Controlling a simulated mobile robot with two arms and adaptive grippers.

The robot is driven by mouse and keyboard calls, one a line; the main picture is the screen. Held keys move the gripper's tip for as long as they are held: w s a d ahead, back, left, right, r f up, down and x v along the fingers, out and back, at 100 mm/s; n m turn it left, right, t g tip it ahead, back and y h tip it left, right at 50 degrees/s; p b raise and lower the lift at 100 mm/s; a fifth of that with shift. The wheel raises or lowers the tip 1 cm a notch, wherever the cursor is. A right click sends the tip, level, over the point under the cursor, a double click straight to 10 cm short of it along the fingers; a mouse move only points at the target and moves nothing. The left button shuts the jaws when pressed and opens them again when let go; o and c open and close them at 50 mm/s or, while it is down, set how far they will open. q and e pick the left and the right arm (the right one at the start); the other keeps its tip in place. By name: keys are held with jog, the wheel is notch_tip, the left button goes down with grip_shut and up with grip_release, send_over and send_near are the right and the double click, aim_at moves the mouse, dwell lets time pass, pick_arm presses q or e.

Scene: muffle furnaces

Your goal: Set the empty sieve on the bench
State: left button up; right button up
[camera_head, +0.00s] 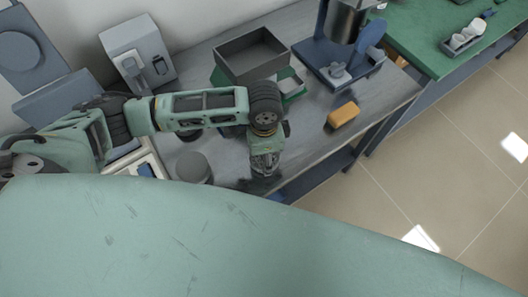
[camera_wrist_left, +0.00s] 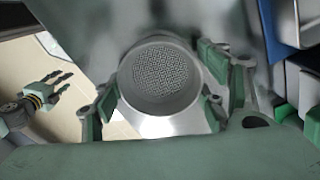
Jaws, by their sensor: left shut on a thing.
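The sieve (camera_wrist_left: 166,78) is a round grey metal bowl with a mesh bottom, and no contents show in it. My left gripper (camera_wrist_left: 160,104) is shut on it, with green finger pads on both sides of its rim. In the head view my left gripper (camera_head: 265,160) points down over the front edge of the grey bench (camera_head: 312,136). The sieve cannot be made out clearly there. My right gripper (camera_wrist_left: 62,84) shows at the left of the left wrist view, empty, with its dark fingers spread.
A dark grey cylinder (camera_head: 193,167) stands left of my left gripper. Bare bench lies between the gripper and the yellow block. A green table (camera_head: 425,42) is at the right.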

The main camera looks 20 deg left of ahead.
pick_arm(q)
jog(key=o, duration=1.2)
notch_tip(320, 180, up, 12)
jog(key=b, duration=0.1)
jog(key=shift+d, duration=0.1)
